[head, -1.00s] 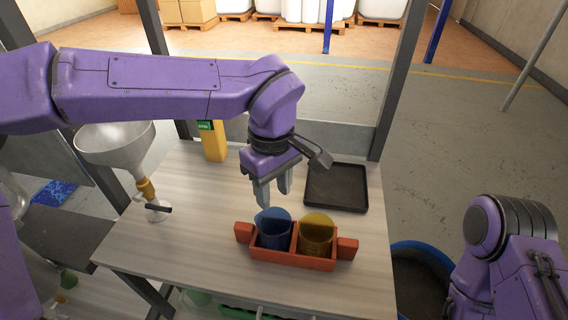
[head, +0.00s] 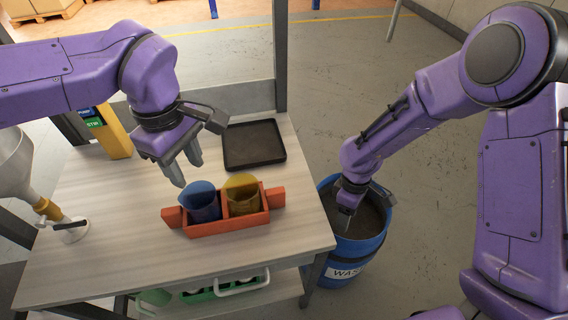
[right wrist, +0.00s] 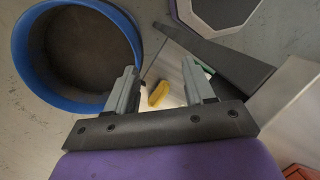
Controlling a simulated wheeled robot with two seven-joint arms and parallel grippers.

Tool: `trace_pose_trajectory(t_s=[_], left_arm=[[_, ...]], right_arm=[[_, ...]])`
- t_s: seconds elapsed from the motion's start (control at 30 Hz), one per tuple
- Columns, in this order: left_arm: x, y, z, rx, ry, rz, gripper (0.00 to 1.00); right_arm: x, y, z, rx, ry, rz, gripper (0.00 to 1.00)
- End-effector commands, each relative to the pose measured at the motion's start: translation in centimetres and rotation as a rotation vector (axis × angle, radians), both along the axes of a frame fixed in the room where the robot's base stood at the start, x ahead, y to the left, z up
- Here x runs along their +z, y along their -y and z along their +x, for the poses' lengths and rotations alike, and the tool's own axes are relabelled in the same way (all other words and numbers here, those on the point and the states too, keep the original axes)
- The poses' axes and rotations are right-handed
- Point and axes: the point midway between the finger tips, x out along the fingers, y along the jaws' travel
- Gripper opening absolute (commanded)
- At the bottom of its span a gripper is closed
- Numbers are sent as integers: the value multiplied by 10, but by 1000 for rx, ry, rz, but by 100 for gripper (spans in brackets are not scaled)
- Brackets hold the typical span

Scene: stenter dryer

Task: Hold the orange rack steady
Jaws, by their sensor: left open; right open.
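The orange rack (head: 232,227) stands upright on the table in the head view. It holds a blue cup (head: 203,207) in its left compartment and a yellow cup (head: 243,196) in its right one. My left gripper (head: 187,170) is open and empty, pointing down just behind and left of the blue cup, apart from the rack. My right gripper (head: 347,217) is over the blue waste bin, away from the rack. In the right wrist view my right gripper (right wrist: 160,85) is open, with nothing held between its fingers. An orange corner (right wrist: 302,172) shows at the lower right there.
The blue waste bin (head: 340,268) stands on the floor right of the table (head: 120,245). A black tray (head: 254,146) lies behind the rack. A metal funnel stand (head: 50,210) is at the left. A yellow object (right wrist: 158,93) shows beyond the right fingers.

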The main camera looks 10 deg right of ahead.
Motion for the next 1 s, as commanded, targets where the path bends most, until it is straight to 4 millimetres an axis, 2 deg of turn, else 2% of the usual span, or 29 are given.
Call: trace_pose_trajectory(t_s=[0.03, 0.07, 0.1, 0.2, 0.33, 0.4, 0.5, 0.57, 0.67, 1.0], left_arm=[[0, 0, 0, 0, 0, 0, 43], [0, 0, 0, 0, 0, 0, 43], [0, 0, 0, 0, 0, 0, 43], [0, 0, 0, 0, 0, 0, 43], [0, 0, 0, 0, 0, 0, 43], [0, 0, 0, 0, 0, 0, 43], [0, 0, 0, 0, 0, 0, 43], [0, 0, 0, 0, 0, 0, 43], [0, 0, 0, 0, 0, 0, 43], [0, 0, 0, 0, 0, 0, 43]], right_arm=[[29, -5, 16, 92, 5, 5, 53], [48, -8, 24, 160, 2, 3, 53], [73, -19, 34, 254, 11, 8, 53], [121, -65, 48, 456, 72, 34, 53], [166, -120, 46, 651, 155, 44, 53], [184, -139, 43, 723, 189, 42, 53], [199, -156, 39, 785, 220, 40, 53], [202, -160, 37, 800, 227, 38, 53], [194, -162, 36, 807, 229, 39, 53], [123, -161, 36, 805, 225, 39, 53]])
